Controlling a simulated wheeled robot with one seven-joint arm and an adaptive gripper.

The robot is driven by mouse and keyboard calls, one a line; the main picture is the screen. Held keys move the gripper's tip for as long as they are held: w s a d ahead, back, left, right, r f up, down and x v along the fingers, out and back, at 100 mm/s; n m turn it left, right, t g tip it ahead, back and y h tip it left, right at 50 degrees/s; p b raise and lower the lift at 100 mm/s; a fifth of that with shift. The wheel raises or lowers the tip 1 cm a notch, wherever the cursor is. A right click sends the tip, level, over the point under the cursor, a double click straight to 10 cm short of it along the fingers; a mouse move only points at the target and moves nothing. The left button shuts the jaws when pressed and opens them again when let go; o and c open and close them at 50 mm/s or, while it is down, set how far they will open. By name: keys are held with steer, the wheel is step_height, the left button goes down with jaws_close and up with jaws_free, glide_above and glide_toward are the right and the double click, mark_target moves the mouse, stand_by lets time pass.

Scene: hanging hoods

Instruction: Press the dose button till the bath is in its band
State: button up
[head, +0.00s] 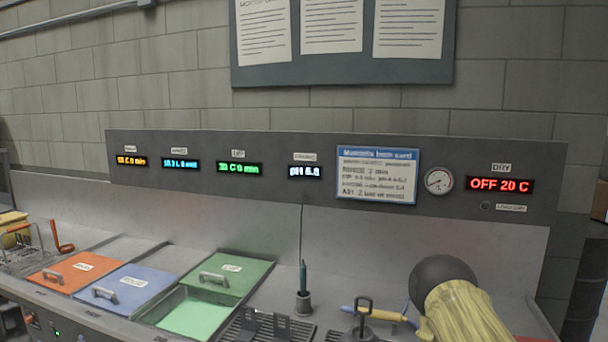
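An open bath (195,317) of pale green liquid stands at the lower middle, its green lid (240,273) pushed back behind it. A white display (305,171) on the back panel reads about pH 6.8, slightly blurred. A cable runs down from below it to a dark green probe (303,278) upright in a small holder. A bath card (377,175) hangs beside the display, its small print unreadable. I cannot make out a button marked as the dose button.
Orange (70,272) and blue (135,290) lids cover tanks at left. A gauge (439,181) and red "OFF 20 C" display (499,185) are at right. A black-handled tool (364,310) stands on the counter.

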jaws_close()
stand_by(1.2)
